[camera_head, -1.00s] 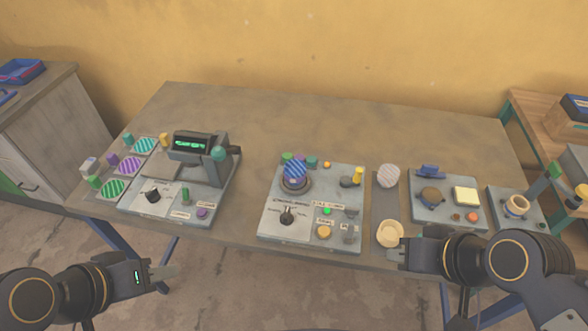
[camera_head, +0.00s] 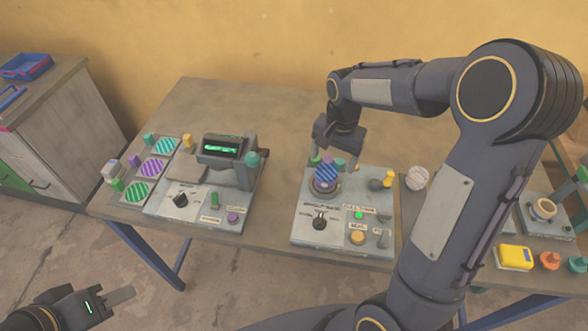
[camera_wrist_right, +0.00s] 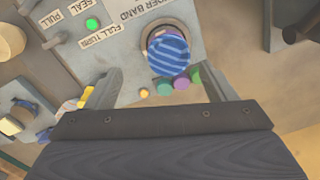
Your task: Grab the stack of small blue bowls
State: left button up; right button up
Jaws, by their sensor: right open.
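The stack of small blue bowls, with blue and light stripes, sits on a round holder on the middle grey panel (camera_head: 301,232); the head view shows the stack (camera_head: 326,174) and so does the right wrist view (camera_wrist_right: 168,54). My right gripper (camera_head: 338,150) is open above and just behind the stack. In the right wrist view its two fingers (camera_wrist_right: 160,76) are spread apart, with the stack ahead between their lines and not held. My left gripper (camera_head: 122,296) is low at the left, off the table; its opening is unclear.
Green, purple and teal knobs (camera_wrist_right: 180,82) stand close beside the bowls. A yellow piece (camera_head: 388,178) is to their right. A press with a green display (camera_head: 222,148) stands left, beside striped discs (camera_head: 152,169). The table behind is clear. My right arm hides part of the right side.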

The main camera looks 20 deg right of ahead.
aim_at(327, 170)
jog(key=shift+w+a+f, duration=0.3)
jog(key=shift+w+f, duration=0.2)
jog(key=shift+w, duration=0.2)
jog(key=shift+w+a+f, duration=0.1)
jog(key=shift+w+f, duration=0.1)
jog(key=shift+f, duration=0.15)
notch_tip(327, 170, down, 7)
jog(key=shift+s+f+p, duration=0.1)
jog(key=shift+f+p, duration=0.05)
jog(key=shift+p, duration=0.4)
jog(key=c, duration=1.1)
